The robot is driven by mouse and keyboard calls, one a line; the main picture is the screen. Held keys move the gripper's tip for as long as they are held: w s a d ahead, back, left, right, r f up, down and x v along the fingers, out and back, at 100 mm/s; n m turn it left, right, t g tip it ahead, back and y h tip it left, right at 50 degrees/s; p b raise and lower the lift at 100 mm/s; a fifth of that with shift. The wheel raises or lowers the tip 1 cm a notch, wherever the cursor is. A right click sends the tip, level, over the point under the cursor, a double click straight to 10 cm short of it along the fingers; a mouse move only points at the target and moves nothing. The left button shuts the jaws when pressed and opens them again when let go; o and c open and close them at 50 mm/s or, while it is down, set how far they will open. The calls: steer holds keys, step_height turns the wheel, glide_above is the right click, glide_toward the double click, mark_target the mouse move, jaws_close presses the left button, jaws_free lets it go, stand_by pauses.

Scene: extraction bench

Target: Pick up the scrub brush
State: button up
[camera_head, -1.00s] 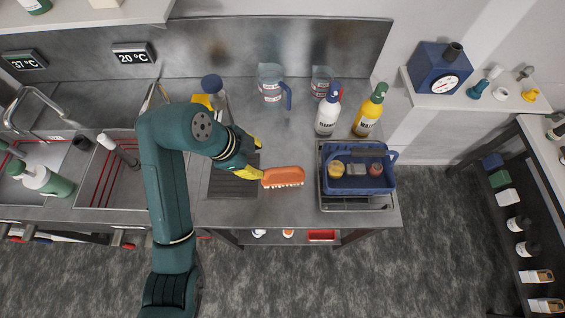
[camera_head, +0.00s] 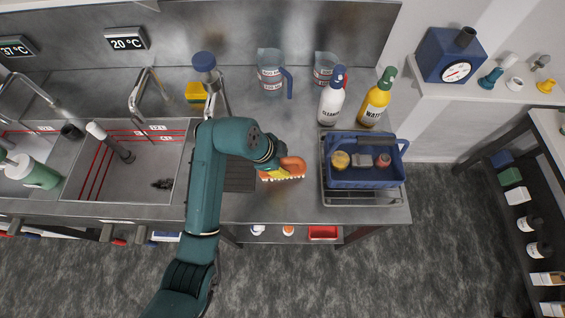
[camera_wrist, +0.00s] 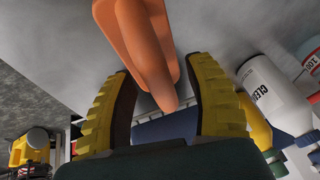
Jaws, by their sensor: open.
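The scrub brush (camera_head: 292,166) has an orange back and pale bristles. It lies on the steel bench between the dark ribbed mat and the blue caddy. My gripper (camera_head: 277,171) is at the brush in the head view, with yellow fingers partly over its left part. In the wrist view the orange brush (camera_wrist: 143,45) reaches down between the two yellow fingers of my gripper (camera_wrist: 165,95). The fingers are apart, with gaps visible on both sides of the brush's near end. Whether either finger touches it is hard to tell.
The blue caddy (camera_head: 365,180) with sponges stands right of the brush on a tray. The cleaner bottle (camera_head: 331,103), yellow bottle (camera_head: 375,103) and measuring jugs stand behind. Sinks (camera_head: 152,190) lie left. The bench's front edge is close to the brush.

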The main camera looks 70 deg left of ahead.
steer(key=shift+c, duration=0.3)
jaws_close()
steer(key=shift+r, duration=0.1)
step_height(320, 180, up, 10)
steer(key=shift+p, duration=0.75)
steer(key=c, duration=0.6)
jaws_free()
jaws_close()
